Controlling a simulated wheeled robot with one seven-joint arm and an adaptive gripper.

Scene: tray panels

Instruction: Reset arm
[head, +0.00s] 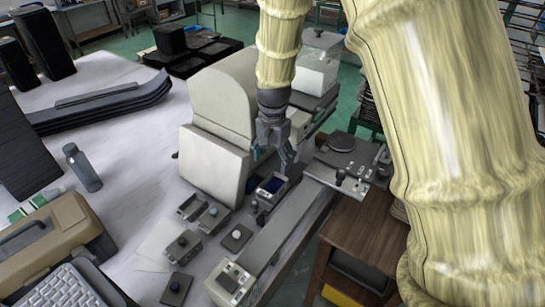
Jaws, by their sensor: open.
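My arm, in a cream wrinkled sleeve, comes down from the top and right of the head view. My gripper (274,158) hangs at its end, above the worktable (130,198) and in front of the beige machine (216,140). The gripper is small in this view, and I see nothing held between its fingers. Below it a small device with a blue screen (272,184) stands on the table. Whether the fingers touch the machine cannot be told from this angle.
Several small trays and knob blocks (182,245) stand below the gripper. A long grey rail unit (285,228) runs along the table's right edge. A grey bottle (83,168), a tan case (50,245) and a keyboard (62,288) are at left. White tabletop is clear around the bottle.

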